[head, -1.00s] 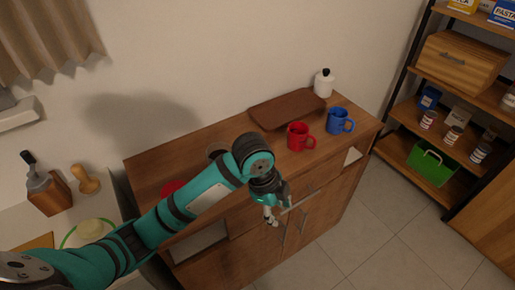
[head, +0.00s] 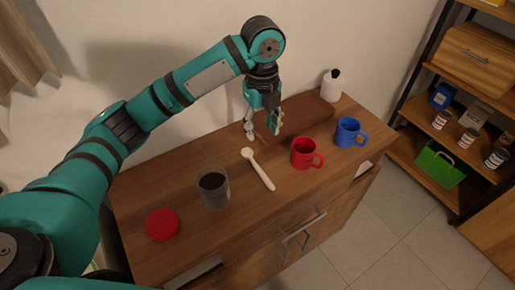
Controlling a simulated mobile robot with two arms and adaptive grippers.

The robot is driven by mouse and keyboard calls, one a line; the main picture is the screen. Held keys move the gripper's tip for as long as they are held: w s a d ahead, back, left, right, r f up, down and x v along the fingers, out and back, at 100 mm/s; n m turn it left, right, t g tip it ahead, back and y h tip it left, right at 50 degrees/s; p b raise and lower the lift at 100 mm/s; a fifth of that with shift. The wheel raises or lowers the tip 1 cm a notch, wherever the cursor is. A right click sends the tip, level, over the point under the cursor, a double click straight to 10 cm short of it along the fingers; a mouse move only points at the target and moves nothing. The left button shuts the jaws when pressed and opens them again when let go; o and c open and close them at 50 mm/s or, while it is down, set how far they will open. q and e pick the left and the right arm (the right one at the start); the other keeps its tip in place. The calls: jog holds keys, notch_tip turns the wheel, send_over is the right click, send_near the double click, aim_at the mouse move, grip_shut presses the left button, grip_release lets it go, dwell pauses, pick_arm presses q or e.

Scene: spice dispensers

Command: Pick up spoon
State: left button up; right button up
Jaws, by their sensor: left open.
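A pale cream spoon (head: 258,169) lies on the wooden cabinet top (head: 225,235), its bowl toward the back and its handle slanting toward the front right. My left gripper (head: 262,132) hangs fingers-down from the arm, open and empty. In the picture it shows just above and behind the spoon's bowl, apart from it. How high its fingertips are above the top I cannot tell. My right gripper is not in view.
A glass jar with dark contents (head: 213,188) and a red lid (head: 162,225) stand left of the spoon. A shelf (head: 470,100) stands far right.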

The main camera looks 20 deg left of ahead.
pick_arm(q)
jog(key=p, duration=0.2)
send_near(261, 170)
jog(key=shift+s, duration=0.3)
jog(key=f, duration=0.2)
jog(key=shift+w+a+f, duration=0.1)
jog(key=shift+w+f, duration=0.15)
jog(key=shift+f, duration=0.7)
jog(key=shift+s+f, duration=0.1)
jog(key=shift+f, duration=0.15)
notch_tip(261, 170, down, 4)
jog(key=shift+r+p, duration=0.1)
jog(key=shift+p, duration=0.7)
jog(key=shift+f, duration=0.4)
grip_shut()
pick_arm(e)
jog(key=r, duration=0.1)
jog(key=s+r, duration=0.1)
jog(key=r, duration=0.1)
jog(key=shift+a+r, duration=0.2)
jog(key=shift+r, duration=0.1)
